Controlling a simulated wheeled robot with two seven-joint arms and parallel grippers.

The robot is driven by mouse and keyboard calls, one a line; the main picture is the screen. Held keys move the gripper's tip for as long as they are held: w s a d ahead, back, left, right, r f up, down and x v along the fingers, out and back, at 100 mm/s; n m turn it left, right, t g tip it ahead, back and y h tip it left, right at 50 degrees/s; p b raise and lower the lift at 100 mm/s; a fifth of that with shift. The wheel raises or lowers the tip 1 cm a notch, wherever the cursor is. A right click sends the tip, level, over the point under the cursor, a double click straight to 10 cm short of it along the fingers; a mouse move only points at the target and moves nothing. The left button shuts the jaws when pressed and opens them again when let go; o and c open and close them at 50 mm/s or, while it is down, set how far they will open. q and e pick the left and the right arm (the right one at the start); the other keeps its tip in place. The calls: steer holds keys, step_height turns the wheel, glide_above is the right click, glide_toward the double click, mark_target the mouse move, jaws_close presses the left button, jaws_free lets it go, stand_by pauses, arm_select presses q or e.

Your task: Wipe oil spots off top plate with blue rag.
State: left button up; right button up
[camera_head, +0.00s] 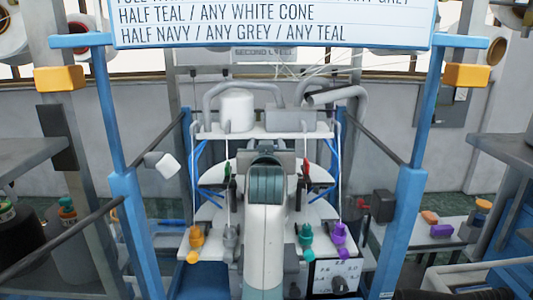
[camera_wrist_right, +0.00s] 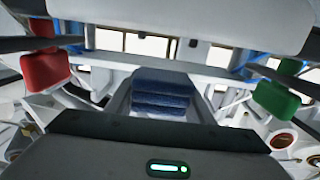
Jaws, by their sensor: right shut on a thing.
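A blue rag (camera_wrist_right: 162,92), dark and folded, sits between the fingers of my right gripper (camera_wrist_right: 163,104) in the right wrist view. That gripper is shut on it. In the head view my right arm reaches up the middle to the knitting machine, and the arm hides the gripper tips and the rag. A white upper plate (camera_head: 312,131) of the machine lies beyond the arm, carrying a white cylinder (camera_head: 237,111) and a grey box (camera_head: 290,121). I cannot tell whether this is the top plate meant. No oil spots can be made out. My left gripper is not in view.
A red part (camera_wrist_right: 45,70) and a green part (camera_wrist_right: 277,98) flank the right gripper. Blue posts (camera_head: 113,105) stand on either side, below a lettered sign (camera_head: 270,22). Orange, grey, teal and purple yarn holders (camera_head: 338,233) stand at the machine's front.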

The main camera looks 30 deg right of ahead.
steer(key=shift+r, duration=1.1)
step_height(320, 180, up, 3)
steer(key=shift+f, duration=0.1)
stand_by(0.5)
